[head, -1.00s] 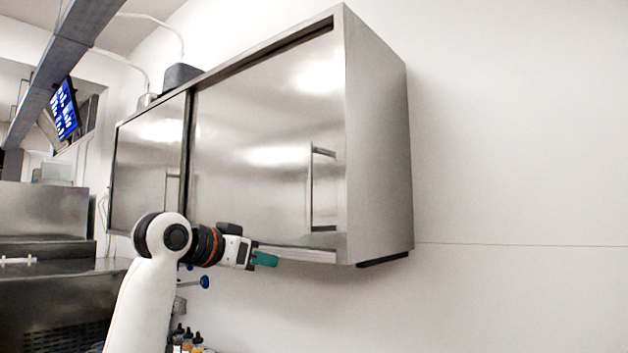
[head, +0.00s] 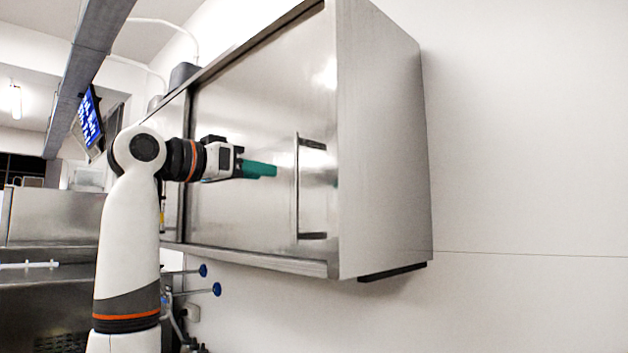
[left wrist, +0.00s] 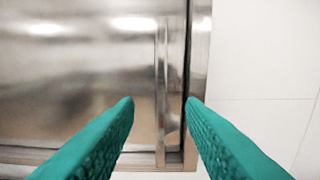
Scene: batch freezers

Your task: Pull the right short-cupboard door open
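The right short-cupboard door (head: 250,110) is a shiny steel panel on the wall cupboard, and it looks closed. Its upright bar handle (head: 298,190) is near the door's right edge. My left gripper (head: 272,170) is at handle height, to the left of the handle in the head view. In the left wrist view its green fingers (left wrist: 160,105) are apart, with the handle (left wrist: 161,95) showing between them, ahead. I see no contact with the handle. My right gripper is not in view.
The cupboard's right side panel (head: 380,140) stands beside a bare white wall (head: 520,150). Blue-knobbed taps (head: 216,289) are below the cupboard. A steel counter unit (head: 50,220) and a blue screen (head: 90,118) are at left.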

